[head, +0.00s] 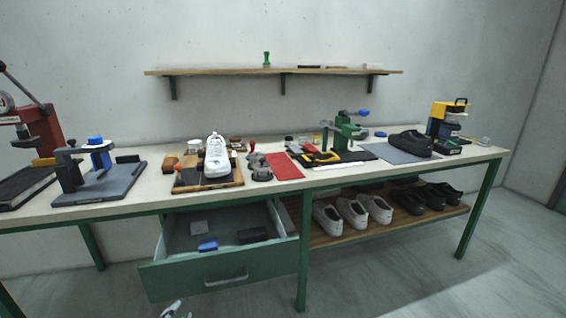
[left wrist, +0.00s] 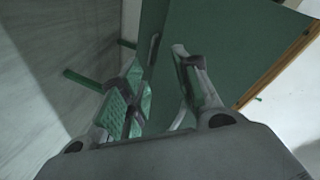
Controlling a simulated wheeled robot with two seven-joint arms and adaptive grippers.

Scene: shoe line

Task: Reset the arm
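My left gripper (left wrist: 156,75) shows in the left wrist view with its two fingers apart and nothing between them. A green surface fills the view behind the fingers. In the head view only a small grey tip of a gripper (head: 172,309) shows at the bottom edge, in front of the open drawer (head: 222,275); it seems to be my left one. My right gripper is in neither view.
The workbench (head: 330,183) holds a white shoe (head: 216,157), a black shoe (head: 410,143), a green press (head: 347,131) and other tools. The drawer juts out at the front. Several shoes stand on the lower shelf (head: 335,237). The floor (head: 400,280) at right is clear.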

